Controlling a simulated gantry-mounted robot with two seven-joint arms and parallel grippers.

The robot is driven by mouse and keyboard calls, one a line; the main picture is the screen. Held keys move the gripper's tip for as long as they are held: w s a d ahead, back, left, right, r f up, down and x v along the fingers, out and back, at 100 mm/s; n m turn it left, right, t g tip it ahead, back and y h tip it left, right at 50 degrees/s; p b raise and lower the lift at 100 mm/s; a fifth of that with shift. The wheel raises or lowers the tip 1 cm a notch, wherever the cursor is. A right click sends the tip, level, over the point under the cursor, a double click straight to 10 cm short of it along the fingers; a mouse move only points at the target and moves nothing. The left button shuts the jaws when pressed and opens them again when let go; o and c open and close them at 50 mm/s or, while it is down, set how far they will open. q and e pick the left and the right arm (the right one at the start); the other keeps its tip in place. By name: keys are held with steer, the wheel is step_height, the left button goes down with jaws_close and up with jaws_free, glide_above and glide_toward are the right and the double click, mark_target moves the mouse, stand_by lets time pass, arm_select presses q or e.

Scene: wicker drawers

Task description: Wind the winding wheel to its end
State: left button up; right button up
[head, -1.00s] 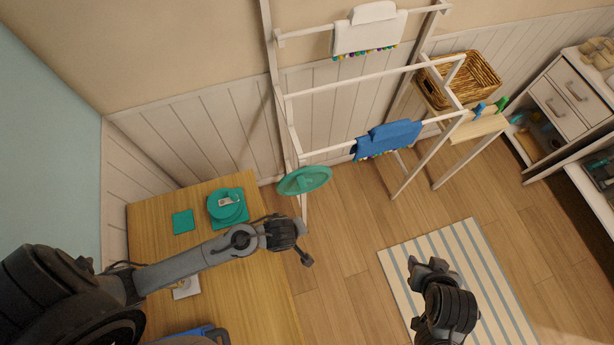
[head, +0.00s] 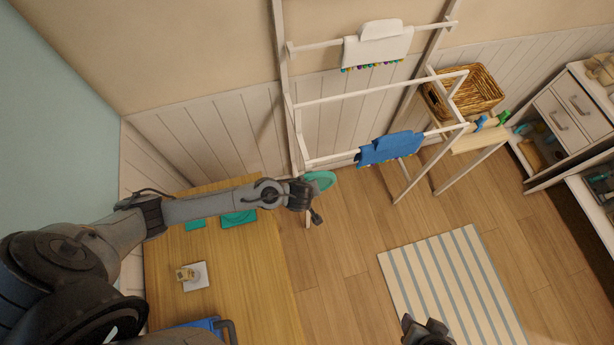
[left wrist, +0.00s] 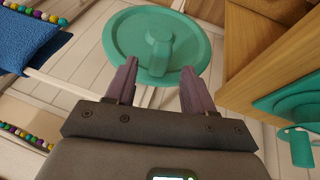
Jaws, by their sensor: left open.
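The teal winding wheel (head: 322,181) sits at the lower left post of the white drying rack in the head view. It is partly hidden behind my left gripper (head: 313,206). In the left wrist view the wheel (left wrist: 125,40) faces the camera, a round disc with a raised knob (left wrist: 159,50) at its middle. My left gripper (left wrist: 158,68) is open there, its two purple fingers apart in front of the wheel's lower part, with the knob showing between and beyond the tips. Contact cannot be told. My right gripper (head: 425,325) is at the bottom edge of the head view, its jaws unclear.
The rack carries a blue cloth (head: 390,148) and a white cloth (head: 378,48). A wooden table (head: 240,290) with teal pieces (head: 238,218) and a small block on a white square (head: 195,276) lies below my left arm. A striped rug (head: 450,275) covers open floor.

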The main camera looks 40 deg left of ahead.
arm_select(q)
steer(key=shift+x, duration=1.6)
steer(key=shift+s, duration=0.1)
jaws_close()
